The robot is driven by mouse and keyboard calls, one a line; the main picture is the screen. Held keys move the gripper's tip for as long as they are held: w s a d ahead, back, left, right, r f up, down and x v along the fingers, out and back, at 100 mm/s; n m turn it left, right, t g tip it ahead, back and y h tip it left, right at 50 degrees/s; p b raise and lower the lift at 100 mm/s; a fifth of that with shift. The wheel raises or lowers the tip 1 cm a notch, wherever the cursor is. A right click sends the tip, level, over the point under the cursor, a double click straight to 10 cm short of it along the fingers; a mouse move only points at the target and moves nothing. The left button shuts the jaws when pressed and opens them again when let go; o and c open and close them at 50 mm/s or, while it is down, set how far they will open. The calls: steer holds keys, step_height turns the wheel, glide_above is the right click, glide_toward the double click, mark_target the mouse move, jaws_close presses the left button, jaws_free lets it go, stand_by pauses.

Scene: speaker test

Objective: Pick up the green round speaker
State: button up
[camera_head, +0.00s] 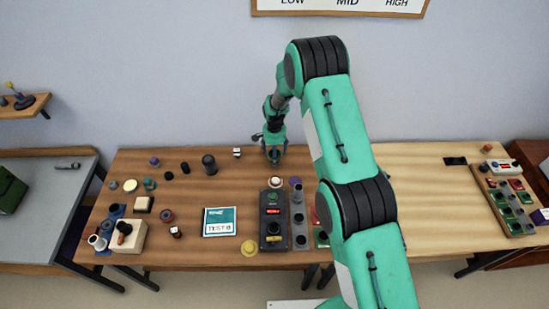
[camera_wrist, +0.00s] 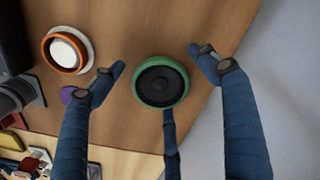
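The green round speaker (camera_wrist: 161,83) has a green rim and a dark cone. It lies on the brown wooden table in the wrist view. My gripper (camera_wrist: 158,60) is open, with blue fingers to the left and right of the speaker and a third finger at its lower edge. The gripper looks empty, and I cannot tell how far above the speaker it is. In the head view my gripper (camera_head: 274,152) is over the back of the brown table, and it mostly hides the spot beneath it.
An orange-rimmed white round piece (camera_wrist: 67,50) lies left of the speaker in the wrist view. A dark control box (camera_head: 273,222) with buttons stands in front of the gripper. A teal card (camera_head: 219,222) and several small round parts lie to the left. The wall is close behind.

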steer(key=c, duration=1.4)
steer(key=shift+r, duration=0.2)
steer(key=shift+r, duration=4.85)
